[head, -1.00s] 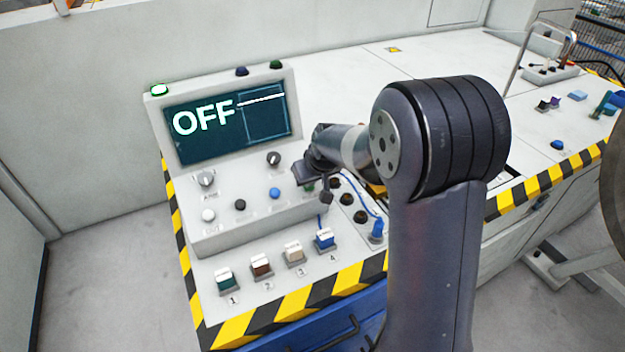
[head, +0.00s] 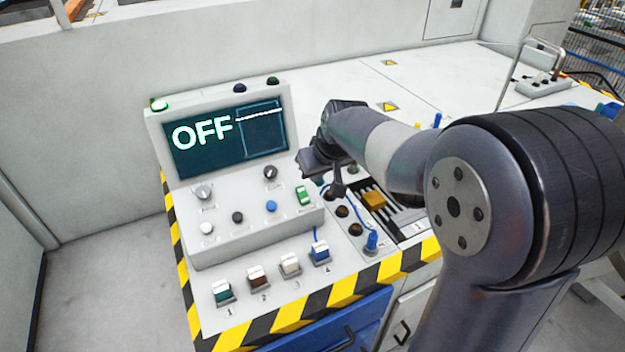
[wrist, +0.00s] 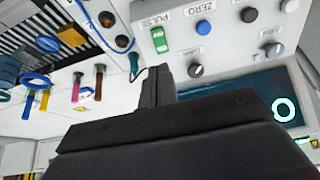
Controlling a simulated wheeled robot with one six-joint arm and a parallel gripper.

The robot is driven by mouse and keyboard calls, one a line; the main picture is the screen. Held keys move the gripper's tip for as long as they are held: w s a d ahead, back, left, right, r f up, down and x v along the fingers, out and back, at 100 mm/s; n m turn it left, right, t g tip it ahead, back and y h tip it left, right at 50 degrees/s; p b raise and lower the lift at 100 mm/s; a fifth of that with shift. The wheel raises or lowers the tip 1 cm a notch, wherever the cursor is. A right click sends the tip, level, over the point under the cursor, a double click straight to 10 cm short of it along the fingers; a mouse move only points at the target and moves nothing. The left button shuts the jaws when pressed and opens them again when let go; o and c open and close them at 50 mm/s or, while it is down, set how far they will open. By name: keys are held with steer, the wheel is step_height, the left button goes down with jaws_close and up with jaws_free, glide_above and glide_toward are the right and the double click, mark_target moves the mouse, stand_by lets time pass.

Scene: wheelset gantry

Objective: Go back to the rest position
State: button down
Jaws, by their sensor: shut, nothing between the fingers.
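My gripper (head: 338,190) is above the right end of the control console (head: 225,246), apart from its surface. Its fingers are together with nothing seen between them. In the wrist view my gripper (wrist: 157,75) fills the lower middle and hides part of the panel. The console's screen (head: 225,135) reads OFF. A green lamp (head: 159,105) is lit on its top left corner. The green rocker switch (head: 304,195) shows just left below my gripper; it also shows in the wrist view, marked PULSE (wrist: 159,40).
Several numbered switches (head: 289,264) line the console front. A blue plug (head: 371,241) with a cable, dark sockets and an orange block (head: 374,201) lie right of it. Coloured probes (wrist: 76,88) show in the wrist view. The back of the white bench (head: 340,85) is mostly clear.

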steer(key=shift+s+d+r, duration=0.1)
steer(key=shift+s+r, duration=0.1)
steer(key=shift+r, duration=0.25)
steer(key=x, duration=1)
step_height(320, 180, up, 6)
steer(key=g+h+p, duration=0.1)
steer(key=g+p, duration=0.1)
steer(key=p, duration=0.3)
steer(key=shift+r+g, duration=0.15)
steer(key=shift+g, duration=0.15)
